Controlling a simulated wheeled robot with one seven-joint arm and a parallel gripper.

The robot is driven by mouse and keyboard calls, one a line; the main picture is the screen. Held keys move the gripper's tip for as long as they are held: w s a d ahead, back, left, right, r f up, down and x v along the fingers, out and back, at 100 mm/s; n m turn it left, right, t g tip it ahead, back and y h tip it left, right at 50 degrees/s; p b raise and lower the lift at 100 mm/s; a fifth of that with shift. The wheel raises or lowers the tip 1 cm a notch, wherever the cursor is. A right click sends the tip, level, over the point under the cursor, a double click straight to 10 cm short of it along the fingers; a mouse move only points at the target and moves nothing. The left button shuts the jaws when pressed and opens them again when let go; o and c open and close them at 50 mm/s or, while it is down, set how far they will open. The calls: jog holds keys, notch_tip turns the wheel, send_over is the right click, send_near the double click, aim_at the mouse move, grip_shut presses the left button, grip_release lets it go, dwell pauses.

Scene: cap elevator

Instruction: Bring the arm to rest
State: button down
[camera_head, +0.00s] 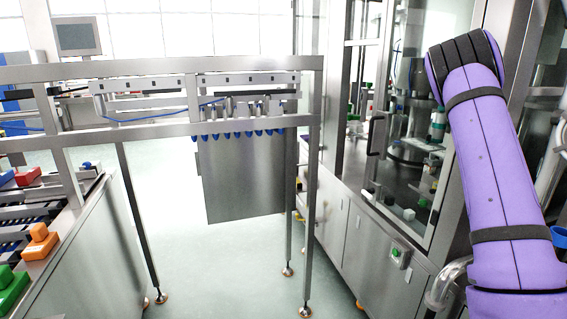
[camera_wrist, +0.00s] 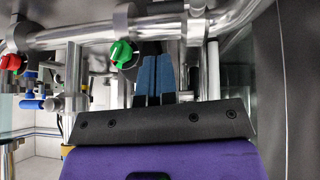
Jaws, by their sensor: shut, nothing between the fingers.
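My gripper (camera_wrist: 154,79) shows in the wrist view. Its two blue fingers are together, with nothing between them. They point toward metal pipes and valves, and I cannot tell how far off these are. My purple arm (camera_head: 495,165) rises along the right side of the head view, bent at its dark upper joint. The gripper itself does not show in the head view.
A glass-doored machine (camera_head: 410,140) stands close beside my arm. In the wrist view a steel pipe (camera_wrist: 80,37) carries a green valve knob (camera_wrist: 121,52) and a red knob (camera_wrist: 11,62). A steel frame (camera_head: 160,71) crosses the left; pale floor (camera_head: 235,245) is open below.

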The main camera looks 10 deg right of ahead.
jog(key=w+a+r+n+t+y, duration=0.2)
jog(key=w+a+r+n+y, duration=0.1)
jog(key=a+r, duration=0.8)
jog(key=w+a+r+n+t+y, duration=0.2)
jog(key=w+a+r+n, duration=0.2)
jog(key=a+r, duration=0.65)
jog(key=s+a+r+n, duration=0.4)
jog(key=s+a+r, duration=0.2)
jog(key=s+a, duration=0.3)
jog(key=s+a+r+n+t+y, duration=0.1)
jog(key=s+a+r+n, duration=0.4)
jog(key=s+a, duration=0.4)
jog(key=a+r, duration=0.1)
jog(key=a, duration=0.2)
jog(key=shift+s+a+n+t+y, duration=0.15)
jog(key=shift+s+n+t+y, duration=0.05)
jog(key=shift+n+t+y, duration=0.1)
